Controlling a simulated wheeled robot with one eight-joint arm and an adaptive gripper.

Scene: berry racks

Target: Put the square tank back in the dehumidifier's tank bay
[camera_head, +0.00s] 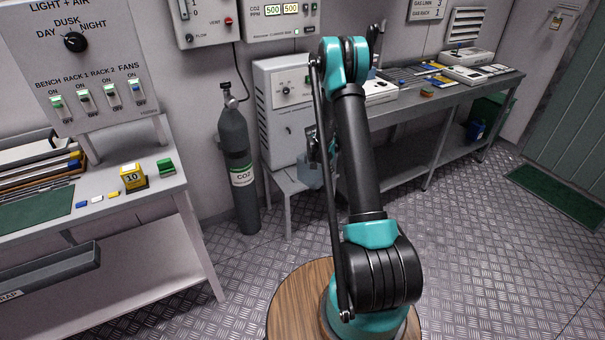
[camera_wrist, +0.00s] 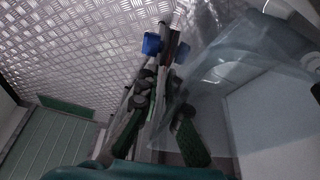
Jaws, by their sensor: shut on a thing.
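The dehumidifier (camera_head: 280,110) is a pale box with a dial and side vents, against the back wall behind my arm. My gripper (camera_head: 316,152) is in front of its right side, partly hidden by my arm. It is shut on the square tank (camera_head: 309,176), a clear bluish box hanging at the dehumidifier's lower front. In the wrist view the see-through tank (camera_wrist: 215,75) fills the upper right beside my gripper (camera_wrist: 167,36). The tank bay is not clearly visible, and I cannot tell whether the tank touches the dehumidifier.
The dehumidifier stands on a low stand (camera_head: 288,188). A grey CO2 cylinder (camera_head: 235,150) is to its left. A metal bench (camera_head: 450,90) with boxes runs to the right. A left bench (camera_head: 115,205) holds a yellow block (camera_head: 132,177). The checker-plate floor (camera_head: 480,250) at right is clear.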

